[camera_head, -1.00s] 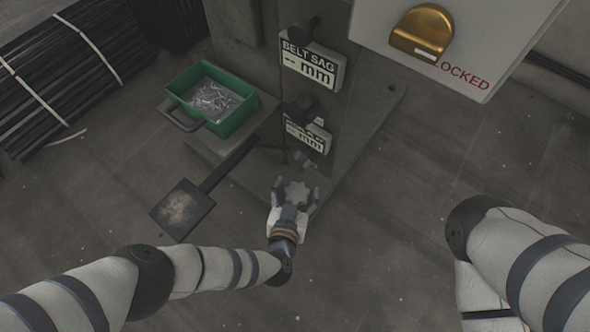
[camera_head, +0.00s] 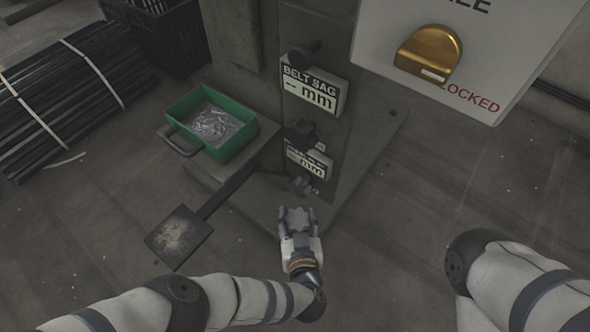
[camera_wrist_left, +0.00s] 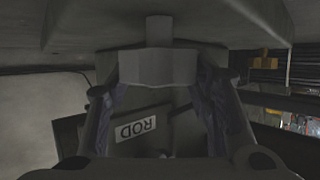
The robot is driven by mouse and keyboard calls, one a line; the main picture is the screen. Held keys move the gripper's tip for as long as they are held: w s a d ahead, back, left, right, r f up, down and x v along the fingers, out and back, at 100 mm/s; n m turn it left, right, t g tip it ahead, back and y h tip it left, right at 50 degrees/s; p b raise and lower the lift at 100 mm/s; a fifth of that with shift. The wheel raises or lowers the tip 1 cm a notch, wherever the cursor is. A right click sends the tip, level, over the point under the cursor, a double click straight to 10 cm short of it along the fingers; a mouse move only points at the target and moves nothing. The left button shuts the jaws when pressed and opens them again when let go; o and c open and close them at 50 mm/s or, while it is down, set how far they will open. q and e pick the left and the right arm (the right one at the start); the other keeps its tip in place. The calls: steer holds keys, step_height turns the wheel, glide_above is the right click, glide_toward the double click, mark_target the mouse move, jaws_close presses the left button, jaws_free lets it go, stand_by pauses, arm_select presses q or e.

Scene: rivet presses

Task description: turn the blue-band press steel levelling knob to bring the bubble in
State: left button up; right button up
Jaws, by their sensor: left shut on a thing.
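A grey lobed knob (camera_head: 297,217) sits low at the front of the press (camera_head: 372,120), beside its base plate. My left gripper (camera_head: 297,213) is shut around this knob, with a finger on each side. In the left wrist view the faceted knob (camera_wrist_left: 158,66) hangs from a short stem under a grey plate, between the two fingers (camera_wrist_left: 158,100). No bubble or blue band shows in any view. My right arm shows at the right of the head view, but its gripper is out of the picture.
A green bin (camera_head: 243,137) of small metal parts stands left of the press. A foot pedal (camera_head: 180,237) lies in front. A BELT SAG display (camera_head: 312,89) and dark knobs are on the column. A white panel (camera_head: 500,50) with a brass latch overhangs at right.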

arm_select(q)
steer(key=o, duration=1.2)
steer(key=shift+c, duration=0.2)
steer(key=v, duration=1.2)
steer(key=shift+r, duration=0.2)
steer(key=shift+w+d+f, duration=0.1)
